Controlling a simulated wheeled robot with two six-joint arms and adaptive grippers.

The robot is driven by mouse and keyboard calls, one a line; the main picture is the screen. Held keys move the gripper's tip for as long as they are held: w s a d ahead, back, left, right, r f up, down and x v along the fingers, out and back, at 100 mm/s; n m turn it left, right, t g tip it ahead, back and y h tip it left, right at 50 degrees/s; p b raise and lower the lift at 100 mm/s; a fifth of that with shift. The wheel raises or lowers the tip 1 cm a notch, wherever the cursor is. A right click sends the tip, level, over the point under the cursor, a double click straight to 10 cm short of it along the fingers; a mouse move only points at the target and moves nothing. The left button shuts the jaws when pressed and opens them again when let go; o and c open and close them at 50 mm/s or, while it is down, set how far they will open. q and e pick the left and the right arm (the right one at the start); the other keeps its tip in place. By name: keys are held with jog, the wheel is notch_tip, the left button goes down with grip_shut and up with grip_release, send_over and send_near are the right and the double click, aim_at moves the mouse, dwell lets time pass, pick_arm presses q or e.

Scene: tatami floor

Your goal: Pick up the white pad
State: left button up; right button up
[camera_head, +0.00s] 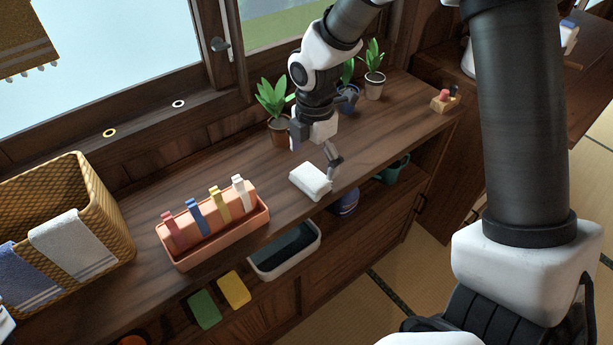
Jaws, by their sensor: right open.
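The white pad (309,181) lies flat on the wooden counter, close to its front edge. My right gripper (316,152) is above and just behind the pad, pointing down. Its fingers are apart, with nothing visible between them. One fingertip is close to the pad's right rear end; I cannot tell whether it touches.
A pink tray (208,247) with several coloured clips stands left of the pad, and a wicker basket (108,205) stands farther left. Potted plants (275,105) stand behind the gripper. A white bin (287,262) is below the counter edge. The counter right of the pad is mostly clear.

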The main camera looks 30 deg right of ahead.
aim_at(314, 173)
jog(key=f, duration=0.5)
jog(key=shift+w+d+f, duration=0.1)
jog(key=shift+w+f, duration=0.1)
jog(key=shift+s+r, duration=0.15)
jog(key=shift+s, duration=0.05)
jog(key=shift+c, duration=0.4)
jog(key=c, duration=0.6)
notch_tip(314, 173, up, 10)
jog(key=shift+p, duration=0.45)
jog(key=shift+c, duration=0.2)
jog(key=o, duration=0.3)
jog(key=shift+w, duration=0.1)
jog(key=shift+c, duration=1.3)
